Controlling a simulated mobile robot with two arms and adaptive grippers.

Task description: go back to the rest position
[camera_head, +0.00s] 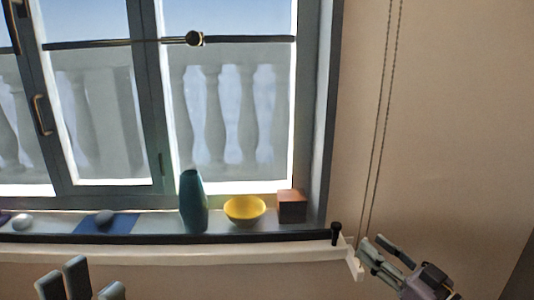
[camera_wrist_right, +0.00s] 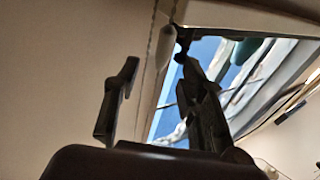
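My left gripper (camera_head: 85,280) shows at the bottom left of the head view, in front of the wall below the window sill. Its fingers point up and stand apart, with nothing seen between them; its base is cut off by the frame. My right gripper (camera_head: 382,250) is at the lower right of the head view, just right of the sill's end, pointing up and left.
On the window sill (camera_head: 270,254) stand a teal vase (camera_head: 194,203), a yellow bowl (camera_head: 244,210), a brown box (camera_head: 291,206), and a dark stone (camera_head: 104,217) on a blue mat (camera_head: 123,224). A white stone (camera_head: 23,222) lies further left. A cord (camera_head: 378,120) hangs by my right gripper.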

